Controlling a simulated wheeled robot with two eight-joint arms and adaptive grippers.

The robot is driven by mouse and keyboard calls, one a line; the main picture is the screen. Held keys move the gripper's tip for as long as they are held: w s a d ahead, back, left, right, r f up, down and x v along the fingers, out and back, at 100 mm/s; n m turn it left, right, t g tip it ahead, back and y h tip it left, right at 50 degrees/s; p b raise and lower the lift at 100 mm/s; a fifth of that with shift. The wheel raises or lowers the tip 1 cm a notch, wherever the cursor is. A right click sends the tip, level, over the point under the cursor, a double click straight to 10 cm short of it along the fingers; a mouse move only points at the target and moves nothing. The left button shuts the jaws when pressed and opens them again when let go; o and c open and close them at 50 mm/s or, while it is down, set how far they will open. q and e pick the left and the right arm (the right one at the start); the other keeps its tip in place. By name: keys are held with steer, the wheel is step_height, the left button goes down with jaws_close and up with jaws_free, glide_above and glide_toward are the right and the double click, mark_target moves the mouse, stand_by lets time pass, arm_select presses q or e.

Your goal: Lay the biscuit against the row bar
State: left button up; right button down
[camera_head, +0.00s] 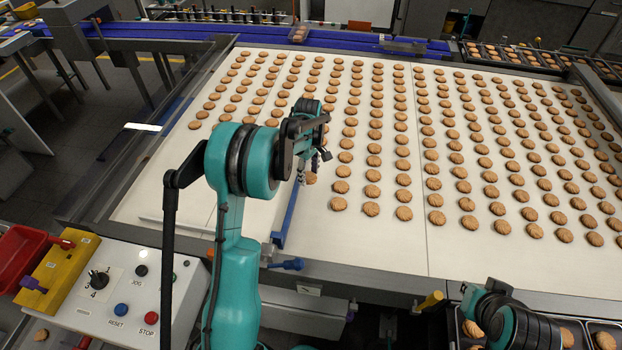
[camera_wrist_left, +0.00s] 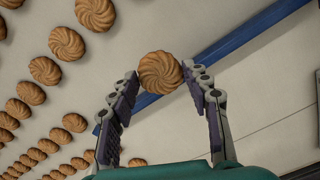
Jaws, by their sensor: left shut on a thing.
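The held biscuit (camera_wrist_left: 160,72) is round, golden brown and swirl-patterned. My left gripper (camera_wrist_left: 159,78) is shut on it, with one dark-padded finger on either side. In the head view my left gripper (camera_head: 316,163) is over the pale work surface, at the far end of the blue row bar (camera_head: 288,220); the biscuit (camera_head: 311,178) shows partly below the fingers. In the wrist view the blue row bar (camera_wrist_left: 222,50) runs diagonally behind the biscuit and overlaps it. I cannot tell whether they touch.
Many biscuits (camera_head: 404,213) lie in rows on the pale surface (camera_head: 330,250), right of and beyond the bar. A bare strip lies left of the bar. A control box (camera_head: 120,300) and red bin (camera_head: 20,255) stand at lower left. A blue conveyor (camera_head: 250,35) runs behind.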

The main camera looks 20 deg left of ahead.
mark_target(311, 177)
arm_select(q)
steer(key=w, duration=0.1)
steer(key=w+f, duration=0.1)
steer(key=w, duration=0.1)
steer(key=shift+a+f, duration=0.3)
steer(key=shift+f, duration=0.1)
steer(key=shift+f+b, duration=0.5)
steer(key=shift+f, duration=1.55)
steer(key=o, duration=0.7)
steer(key=shift+f, duration=0.1)
